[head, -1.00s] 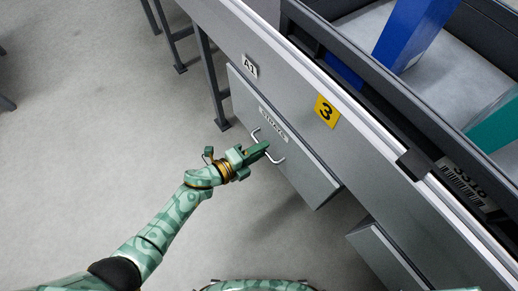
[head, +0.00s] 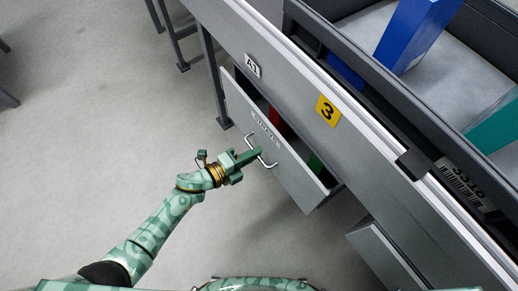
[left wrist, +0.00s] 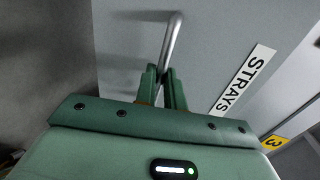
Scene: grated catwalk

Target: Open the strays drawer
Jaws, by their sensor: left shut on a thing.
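The strays drawer (head: 290,167) hangs under the grey bench and stands partly open, with a gap along its top edge. A red thing (head: 275,120) and a green thing (head: 315,164) show inside it. Its white STRAYS label also shows in the left wrist view (left wrist: 244,80). My left gripper (head: 257,155) is shut on the drawer's metal bar handle (head: 268,163). In the left wrist view, the fingers (left wrist: 162,88) close around the handle (left wrist: 173,40). My right gripper is not in view.
A grey bench edge with a yellow 3 sign (head: 327,111) and an A1 tag (head: 252,66) runs above the drawer. A dark tray (head: 385,88) on the bench holds blue and teal things. Another drawer (head: 385,256) sits lower right.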

